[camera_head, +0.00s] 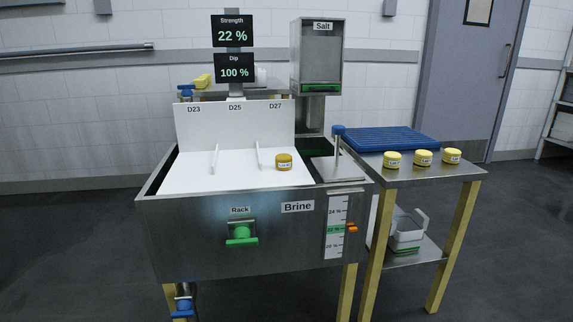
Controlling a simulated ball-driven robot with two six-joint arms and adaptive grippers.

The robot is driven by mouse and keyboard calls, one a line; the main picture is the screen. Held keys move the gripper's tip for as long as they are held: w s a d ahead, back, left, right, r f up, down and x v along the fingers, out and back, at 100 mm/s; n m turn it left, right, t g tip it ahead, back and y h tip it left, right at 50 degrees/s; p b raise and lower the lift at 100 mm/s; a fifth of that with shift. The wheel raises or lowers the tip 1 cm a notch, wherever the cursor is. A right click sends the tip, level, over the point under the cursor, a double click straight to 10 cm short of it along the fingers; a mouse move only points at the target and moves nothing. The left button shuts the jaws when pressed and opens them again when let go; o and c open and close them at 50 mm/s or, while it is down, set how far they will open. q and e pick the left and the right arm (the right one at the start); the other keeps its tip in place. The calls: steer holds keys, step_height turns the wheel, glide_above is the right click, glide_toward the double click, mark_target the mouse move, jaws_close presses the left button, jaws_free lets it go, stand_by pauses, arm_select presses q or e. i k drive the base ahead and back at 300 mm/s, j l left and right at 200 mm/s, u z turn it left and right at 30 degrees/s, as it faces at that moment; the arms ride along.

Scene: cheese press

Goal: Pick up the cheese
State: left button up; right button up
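Several small round yellow cheeses with labels are in view. One darker yellow cheese (284,161) sits on the white rack (192,178) of the brine tank, below the D27 mark and right of a thin divider. Three brighter ones stand in a row on the metal side table: a left one (392,160), a middle one (423,157) and a right one (452,155). The label texts are too small to read surely. Neither of my grippers is in view.
The steel brine tank (280,238) has a green rack handle (242,234) and a blue-topped lever (338,139). A blue ribbed mat (385,140) lies behind the three cheeses. A salt dispenser (317,55) and screens reading 22 % and 100 % (234,68) stand behind.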

mark_target(283, 161)
steer(key=i+j+u, duration=0.1)
steer(key=i+u, duration=0.15)
steer(key=i, duration=0.3)
steer(key=i+u, duration=0.25)
steer(key=i, duration=0.3)
